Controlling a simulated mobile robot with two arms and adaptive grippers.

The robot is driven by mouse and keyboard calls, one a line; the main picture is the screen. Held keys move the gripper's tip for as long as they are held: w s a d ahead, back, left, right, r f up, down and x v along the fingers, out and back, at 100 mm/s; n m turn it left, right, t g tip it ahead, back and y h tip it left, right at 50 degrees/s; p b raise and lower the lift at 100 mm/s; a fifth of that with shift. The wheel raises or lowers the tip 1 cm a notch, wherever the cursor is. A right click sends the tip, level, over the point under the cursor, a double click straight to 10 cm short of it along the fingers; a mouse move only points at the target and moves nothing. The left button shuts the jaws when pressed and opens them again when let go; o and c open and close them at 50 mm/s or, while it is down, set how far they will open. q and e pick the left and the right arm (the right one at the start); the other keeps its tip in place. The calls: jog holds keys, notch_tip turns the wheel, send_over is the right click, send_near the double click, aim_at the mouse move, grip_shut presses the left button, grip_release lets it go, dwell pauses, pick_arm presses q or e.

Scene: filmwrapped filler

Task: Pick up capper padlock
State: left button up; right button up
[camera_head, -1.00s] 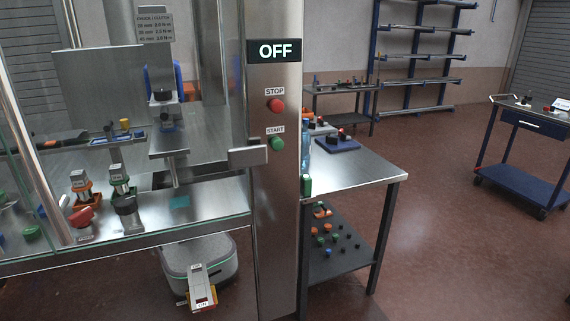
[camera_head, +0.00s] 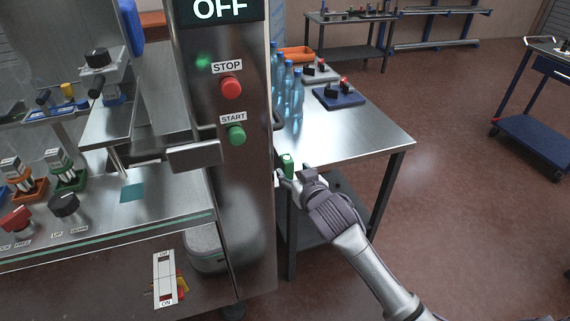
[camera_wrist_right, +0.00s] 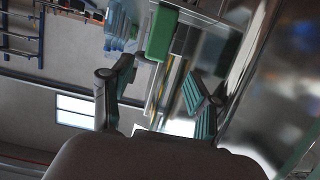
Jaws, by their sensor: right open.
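A small green block (camera_head: 287,162), which looks like the padlock's body, is at the table's near left corner beside the steel machine column. I cannot make out its shackle. In the right wrist view the green block (camera_wrist_right: 162,34) lies ahead of the fingertips, with its reflection in the steel to its right. My right gripper (camera_head: 287,176) is just below and in front of the block. In the wrist view the right gripper (camera_wrist_right: 158,85) is open, its fingers spread, with nothing between them. My left gripper is not in view.
The steel column (camera_head: 228,200) with STOP and START buttons stands close left of the gripper. Blue bottles (camera_head: 290,90), a blue tray (camera_head: 350,100) and an orange tray (camera_head: 297,54) are on the table (camera_head: 365,140). The table's right front is bare.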

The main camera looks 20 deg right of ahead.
aim_at(289, 164)
jog(key=x, duration=0.2)
jog(key=shift+w+d+f, duration=0.2)
jog(key=shift+w+d, duration=0.05)
jog(key=shift+w, duration=0.1)
jog(key=shift+w+p, duration=0.5)
jog(key=shift+w, duration=0.25)
jog(key=x, duration=0.3)
jog(key=shift+w+d+f+p, duration=0.15)
jog(key=shift+f+p, duration=0.1)
jog(key=shift+p, duration=0.15)
jog(key=shift+w+f, duration=0.15)
jog(key=shift+w, duration=0.1)
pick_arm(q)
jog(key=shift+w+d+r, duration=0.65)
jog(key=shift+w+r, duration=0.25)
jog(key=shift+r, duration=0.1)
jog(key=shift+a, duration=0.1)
pick_arm(e)
grip_shut()
